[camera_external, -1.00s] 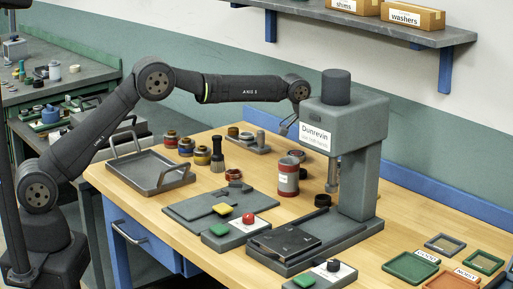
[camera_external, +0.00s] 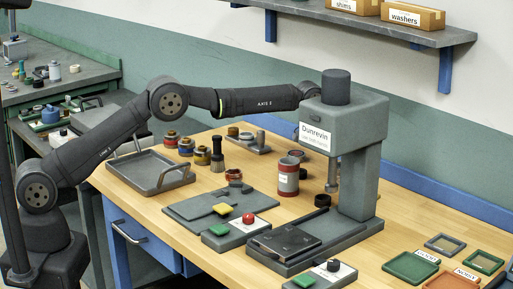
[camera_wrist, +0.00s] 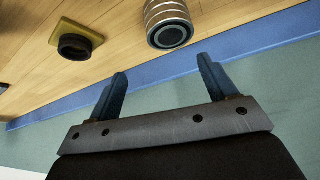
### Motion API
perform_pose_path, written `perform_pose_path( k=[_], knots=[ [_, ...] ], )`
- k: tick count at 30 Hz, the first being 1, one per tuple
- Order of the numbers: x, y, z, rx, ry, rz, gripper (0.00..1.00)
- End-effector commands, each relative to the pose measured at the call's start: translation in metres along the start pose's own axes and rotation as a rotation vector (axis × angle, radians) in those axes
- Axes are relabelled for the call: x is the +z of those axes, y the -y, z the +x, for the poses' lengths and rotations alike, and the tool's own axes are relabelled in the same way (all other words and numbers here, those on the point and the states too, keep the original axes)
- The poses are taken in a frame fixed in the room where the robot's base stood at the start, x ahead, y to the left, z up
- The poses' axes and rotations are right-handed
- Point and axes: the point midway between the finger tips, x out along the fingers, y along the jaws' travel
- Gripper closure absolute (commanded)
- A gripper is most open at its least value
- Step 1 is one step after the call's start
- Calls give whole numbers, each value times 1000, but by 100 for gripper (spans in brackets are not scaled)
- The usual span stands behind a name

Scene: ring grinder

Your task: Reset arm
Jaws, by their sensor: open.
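My gripper (camera_wrist: 160,90) is open and empty in the wrist view, its two fingers apart with the wall and the table's blue back edge beyond them. In the external view my arm reaches across the back of the table, and its end is hidden behind the grey Dunrevin machine (camera_external: 345,122). In the wrist view a ribbed metal cylinder (camera_wrist: 167,20) lies beyond the fingers. A dark ring on a yellowish square base (camera_wrist: 76,45) is to its left. Neither touches the fingers.
A grey tray (camera_external: 150,172), several small jars (camera_external: 186,147), a red can (camera_external: 289,177) and a control box with a red button (camera_external: 248,219) stand on the table. Green (camera_external: 411,267) and orange trays are at the front right. A shelf (camera_external: 370,28) hangs above the back.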

Motion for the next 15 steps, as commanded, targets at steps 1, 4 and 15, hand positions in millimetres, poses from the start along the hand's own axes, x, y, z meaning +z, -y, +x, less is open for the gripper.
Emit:
perform_pose_path(
  k=[1, 4, 15],
  knots=[
    [0, -6, -8, 0, -2, 1, 23],
    [2, -21, -21, 2, -2, 1, 23],
    [10, -74, -71, 1, -3, 1, 23]
  ],
)
